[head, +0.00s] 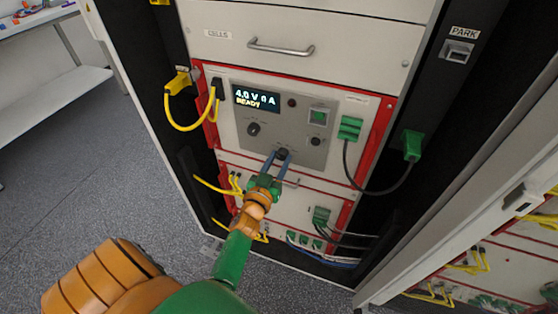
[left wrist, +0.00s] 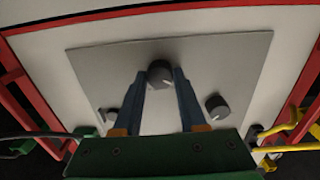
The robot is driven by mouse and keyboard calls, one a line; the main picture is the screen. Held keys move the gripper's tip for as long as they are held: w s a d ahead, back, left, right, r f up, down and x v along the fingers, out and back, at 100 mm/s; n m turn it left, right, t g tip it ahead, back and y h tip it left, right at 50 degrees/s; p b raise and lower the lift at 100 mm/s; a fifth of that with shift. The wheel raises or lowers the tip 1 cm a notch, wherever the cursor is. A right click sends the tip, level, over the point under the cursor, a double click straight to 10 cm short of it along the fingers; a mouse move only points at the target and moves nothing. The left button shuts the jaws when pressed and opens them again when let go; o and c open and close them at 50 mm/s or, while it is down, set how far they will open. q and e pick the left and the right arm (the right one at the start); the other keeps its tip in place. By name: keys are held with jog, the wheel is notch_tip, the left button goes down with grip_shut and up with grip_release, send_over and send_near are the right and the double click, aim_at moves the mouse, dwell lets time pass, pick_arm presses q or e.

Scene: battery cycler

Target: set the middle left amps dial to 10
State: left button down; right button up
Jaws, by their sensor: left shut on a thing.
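The grey control panel (head: 270,125) sits in a white, red-edged rack unit. Its display (head: 256,98) reads "4.0 V 0 A" and "READY". My left gripper (head: 282,155) is shut on the dark lower dial (left wrist: 160,73), with one blue finger on each side of it. This dial has a light pointer mark; I cannot read any label or scale around it. A second dark dial (head: 253,129) is up and left of it in the head view; it also shows in the left wrist view (left wrist: 217,106). My right gripper is not in view.
A green switch (head: 318,116) and a small dark knob (head: 316,141) are on the panel's right side. A green plug (head: 350,128) with a black cable and yellow cables (head: 190,128) flank the unit. A drawer handle (head: 281,48) is above. An open door (head: 470,200) stands at the right.

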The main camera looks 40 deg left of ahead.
pick_arm(q)
jog(key=shift+m, duration=0.3)
jog(key=m, duration=0.3)
jog(key=shift+m+b, duration=0.55)
jog(key=shift+m, duration=1.75)
jog(key=shift+c, duration=2.3)
grip_release()
